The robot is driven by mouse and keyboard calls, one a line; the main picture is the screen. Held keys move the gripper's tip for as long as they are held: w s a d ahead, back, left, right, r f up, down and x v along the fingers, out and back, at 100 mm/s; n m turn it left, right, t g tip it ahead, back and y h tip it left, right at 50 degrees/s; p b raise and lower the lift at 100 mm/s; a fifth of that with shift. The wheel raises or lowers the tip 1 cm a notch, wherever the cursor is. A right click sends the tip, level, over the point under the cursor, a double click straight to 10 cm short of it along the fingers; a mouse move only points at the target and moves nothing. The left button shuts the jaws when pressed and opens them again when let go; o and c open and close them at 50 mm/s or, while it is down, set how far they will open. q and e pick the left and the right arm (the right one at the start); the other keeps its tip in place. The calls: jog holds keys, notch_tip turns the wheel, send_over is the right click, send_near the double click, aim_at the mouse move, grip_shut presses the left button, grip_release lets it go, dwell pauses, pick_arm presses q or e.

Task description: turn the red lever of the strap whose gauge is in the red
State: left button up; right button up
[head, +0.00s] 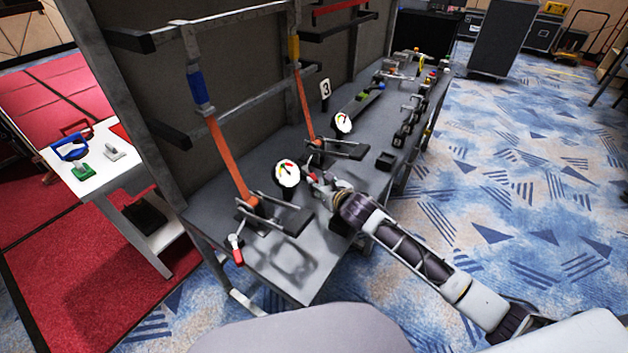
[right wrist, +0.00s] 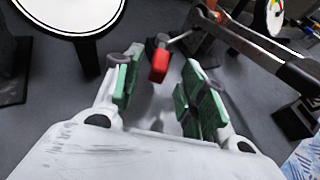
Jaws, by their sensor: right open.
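Two orange straps, the near one (head: 230,160) and the far one (head: 304,105), run down to black ratchets on the grey bench. A round gauge stands by each, the near gauge (head: 286,173) and the far gauge (head: 343,122); their needles are too small to read surely. The near strap's red lever (head: 237,256) hangs at the bench's front edge. My right gripper (head: 319,184) is between the two gauges. In the right wrist view its green-padded fingers are open, with the far strap's red lever (right wrist: 159,66) just beyond and between the tips. Contact is not visible. My left gripper is out of view.
The bench (head: 285,262) is clear at its front end. More hardware and a small black box (head: 386,160) stand farther along it. A white side table (head: 100,160) holds blue and green handles at left. Patterned carpet lies open at right.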

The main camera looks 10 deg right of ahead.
aim_at(316, 181)
jog(key=shift+x, duration=0.85)
jog(key=shift+w+a+f, duration=0.1)
jog(key=shift+w+f, duration=0.05)
jog(key=shift+w, duration=0.25)
jog(key=shift+w+a+f, duration=0.15)
jog(key=shift+w+f, duration=0.1)
jog(key=shift+w, duration=0.3)
jog(key=shift+w+a+f+b, duration=0.15)
jog(key=shift+w+f+b, duration=0.05)
jog(key=shift+w+b, duration=0.2)
jog(key=shift+w, duration=0.1)
jog(key=c, duration=0.5)
grip_shut()
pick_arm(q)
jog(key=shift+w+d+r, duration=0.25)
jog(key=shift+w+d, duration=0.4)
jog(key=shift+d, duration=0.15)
